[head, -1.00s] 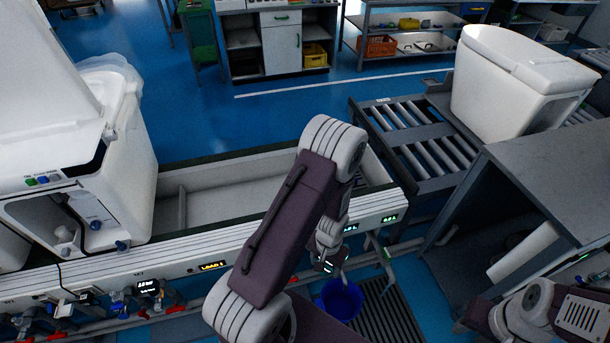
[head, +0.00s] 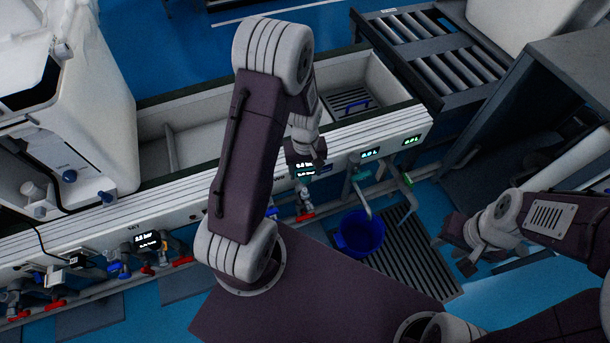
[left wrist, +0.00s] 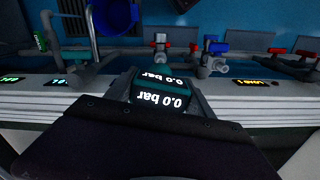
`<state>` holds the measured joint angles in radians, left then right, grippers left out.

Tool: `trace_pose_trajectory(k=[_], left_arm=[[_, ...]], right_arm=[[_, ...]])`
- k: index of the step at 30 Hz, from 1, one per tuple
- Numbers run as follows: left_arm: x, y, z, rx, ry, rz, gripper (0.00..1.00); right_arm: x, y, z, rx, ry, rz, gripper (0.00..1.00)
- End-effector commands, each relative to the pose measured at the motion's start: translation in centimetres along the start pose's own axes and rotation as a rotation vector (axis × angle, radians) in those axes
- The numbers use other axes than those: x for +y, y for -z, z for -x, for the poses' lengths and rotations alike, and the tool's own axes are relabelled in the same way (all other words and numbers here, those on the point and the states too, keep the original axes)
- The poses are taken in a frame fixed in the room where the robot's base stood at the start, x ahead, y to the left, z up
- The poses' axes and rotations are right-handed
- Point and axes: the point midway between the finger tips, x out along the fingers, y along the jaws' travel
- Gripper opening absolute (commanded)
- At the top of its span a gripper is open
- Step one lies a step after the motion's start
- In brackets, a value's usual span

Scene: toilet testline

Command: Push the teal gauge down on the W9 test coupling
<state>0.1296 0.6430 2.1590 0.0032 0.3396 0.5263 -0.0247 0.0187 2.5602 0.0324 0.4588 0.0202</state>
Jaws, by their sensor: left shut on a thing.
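The teal gauge (left wrist: 160,98) sits between the fingers of my left gripper (left wrist: 160,88) in the left wrist view, its lit display reading 0.0 bar. My left gripper is shut on it. In the head view my left gripper (head: 304,166) holds the gauge near the front of the striped rail, and the arm hides part of it. A coupling with a red handle (head: 305,213) shows below it; another shows in the left wrist view (left wrist: 160,45). I cannot read which coupling is W9. My right gripper (head: 464,246) is at the right, away from the rail, its finger opening unclear.
A blue bucket (head: 360,233) stands on a dark floor grate (head: 425,262) to the right of the couplings. Another gauge (head: 146,240) reading a bar value sits on couplings at the left. A white toilet unit (head: 85,110) stands on the line at left.

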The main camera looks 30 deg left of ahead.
Motion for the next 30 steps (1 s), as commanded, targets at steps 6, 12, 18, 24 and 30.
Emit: trace_pose_trajectory(k=[6,12,18,24,30], left_arm=[[0.0,0.0,-0.9,0.0,0.0,-0.003,0.17],[0.0,0.0,-3.1,0.0,0.0,-0.004,0.17],[0.0,0.0,-5.5,0.0,0.0,-0.004,0.17],[0.0,0.0,-6.4,0.0,0.0,-0.004,0.17],[0.0,0.0,-6.3,0.0,0.0,-0.004,0.17]], right_arm=[[0.0,-0.1,-0.9,0.0,0.0,0.0,0.36],[0.1,-0.3,-3.2,0.0,0.0,0.0,0.36],[0.1,-0.6,-5.6,0.0,0.0,0.0,0.36],[0.1,-0.7,-6.6,0.0,0.0,0.0,0.36],[0.1,-0.7,-6.4,0.0,0.0,0.0,0.36]])
